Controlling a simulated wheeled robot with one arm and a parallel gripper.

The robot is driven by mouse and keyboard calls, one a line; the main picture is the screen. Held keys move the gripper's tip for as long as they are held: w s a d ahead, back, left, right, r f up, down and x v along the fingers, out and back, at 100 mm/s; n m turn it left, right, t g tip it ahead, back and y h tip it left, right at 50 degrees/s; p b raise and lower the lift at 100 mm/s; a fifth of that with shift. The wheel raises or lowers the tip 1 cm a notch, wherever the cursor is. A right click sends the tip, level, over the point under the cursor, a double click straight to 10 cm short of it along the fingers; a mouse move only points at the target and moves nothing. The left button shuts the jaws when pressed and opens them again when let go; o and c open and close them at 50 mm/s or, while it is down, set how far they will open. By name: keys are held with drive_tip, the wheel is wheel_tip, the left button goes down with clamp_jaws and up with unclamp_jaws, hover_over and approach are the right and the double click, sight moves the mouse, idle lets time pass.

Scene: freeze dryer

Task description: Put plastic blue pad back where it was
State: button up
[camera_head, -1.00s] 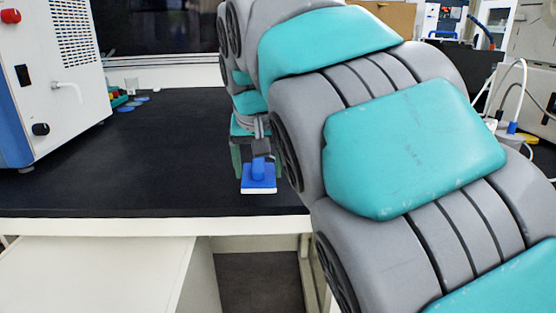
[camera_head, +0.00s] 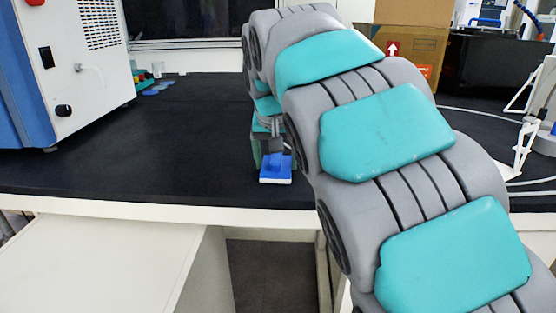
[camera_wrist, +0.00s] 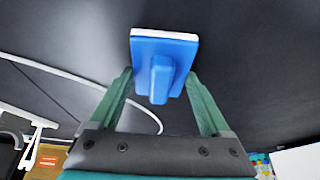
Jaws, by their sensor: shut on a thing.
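The plastic blue pad (camera_head: 276,172) has a flat blue plate, a white underside layer and a raised blue handle. My gripper (camera_head: 270,148) holds it at the front part of the black bench top (camera_head: 150,165). In the wrist view the pad (camera_wrist: 176,50) lies between the green fingers of my gripper (camera_wrist: 160,76), with its handle toward the palm. My gripper is shut on it. Whether the pad touches the bench is not clear. Part of my gripper is hidden behind the pad and my arm.
A white and blue machine (camera_head: 75,60) stands at the left. Blue discs (camera_head: 155,89) and a small clear beaker (camera_head: 157,69) sit beside it. A cardboard box (camera_head: 405,45) and a white stand (camera_head: 527,135) with a cable are at the right. The bench's left middle is clear.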

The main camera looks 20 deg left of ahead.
drive_tip(key=o, duration=1.1)
drive_tip(key=shift+f, duration=0.1)
drive_tip(key=shift+o, duration=0.2)
drive_tip(key=v, duration=1.2)
drive_tip(key=shift+m+g+h, duration=0.5)
drive_tip(key=shift+m, duration=0.3)
drive_tip(key=d+f, duration=0.1)
drive_tip(key=d, duration=0.3)
drive_tip(key=d+f, duration=0.2)
drive_tip(key=d, duration=0.1)
drive_tip(key=d+f, duration=0.1)
drive_tip(key=d, duration=0.3)
drive_tip(key=shift+s+d+f, duration=0.3)
drive_tip(key=shift+s+d, duration=0.05)
drive_tip(key=s+d+f+m+g, duration=0.1)
drive_tip(key=s+d+f, duration=0.2)
drive_tip(key=d+f, duration=0.15)
drive_tip(key=s+d+f+g, duration=0.1)
drive_tip(key=s+d+f, duration=0.2)
drive_tip(key=d, duration=0.3)
drive_tip(key=s+d+f+g, duration=0.1)
drive_tip(key=s+d+f, duration=0.4)
drive_tip(key=s+f, duration=0.4)
drive_tip(key=s+d+f+g, duration=0.2)
drive_tip(key=s+d+f, duration=0.2)
drive_tip(key=s+f, duration=0.6)
drive_tip(key=s, duration=0.4)
drive_tip(key=shift+d, duration=0.4)
drive_tip(key=shift+s, duration=0.1)
